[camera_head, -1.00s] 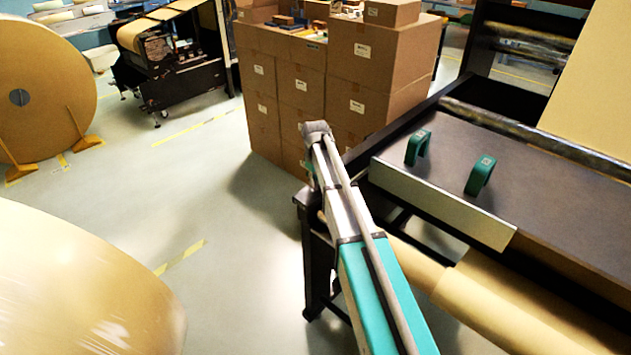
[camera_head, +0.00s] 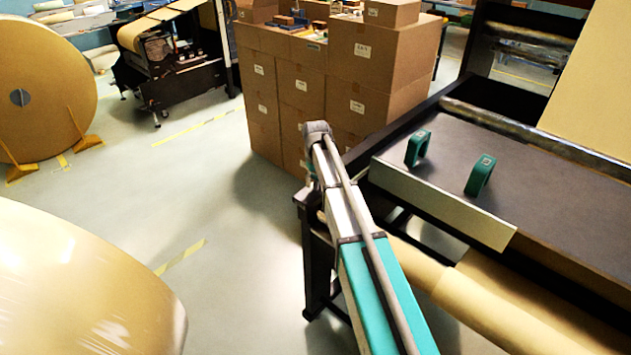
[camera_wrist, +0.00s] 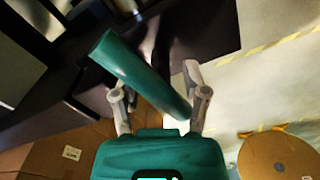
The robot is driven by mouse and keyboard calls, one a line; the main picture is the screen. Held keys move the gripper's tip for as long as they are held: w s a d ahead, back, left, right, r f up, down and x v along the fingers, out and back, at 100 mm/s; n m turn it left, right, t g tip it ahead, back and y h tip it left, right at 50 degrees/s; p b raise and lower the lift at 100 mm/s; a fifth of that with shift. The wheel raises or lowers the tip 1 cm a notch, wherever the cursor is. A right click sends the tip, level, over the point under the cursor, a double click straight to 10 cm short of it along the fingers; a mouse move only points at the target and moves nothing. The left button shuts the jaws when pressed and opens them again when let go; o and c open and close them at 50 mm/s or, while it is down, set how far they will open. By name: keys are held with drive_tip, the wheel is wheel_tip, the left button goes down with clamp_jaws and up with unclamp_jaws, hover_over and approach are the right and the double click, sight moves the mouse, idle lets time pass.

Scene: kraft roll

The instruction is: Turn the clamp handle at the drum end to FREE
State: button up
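A green bar-shaped handle (camera_wrist: 128,62), which I take to be the clamp handle, runs slantwise across the wrist view, from upper left to lower right. My gripper (camera_wrist: 153,80) has its two grey fingers apart, one on each side of the handle. The handle's lower end is close to the right finger; I cannot tell whether they touch. No FREE marking is readable. In the head view my arm hides the gripper, and the clamp handle does not show.
The dark machine frame (camera_head: 316,262) stands beside my arm, with a kraft roll (camera_head: 490,305) low in it. Stacked cartons (camera_head: 285,85) stand behind. A large roll (camera_head: 70,290) is at lower left, another roll (camera_head: 55,75) farther back. The floor between is clear.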

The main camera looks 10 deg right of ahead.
drive_tip(key=shift+n, duration=0.4)
drive_tip(key=shift+n, duration=1.4)
drive_tip(key=shift+r+n+p, duration=0.3)
wheel_tip(320, 180, up, 13)
drive_tip(key=p, duration=1.3)
drive_tip(key=s+f+m+b, duration=0.3)
drive_tip(key=s, duration=1.1)
drive_tip(key=s+f+m+b, duration=0.3)
drive_tip(key=s+f+b, duration=0.1)
drive_tip(key=s, duration=1.1)
drive_tip(key=shift+s, duration=0.25)
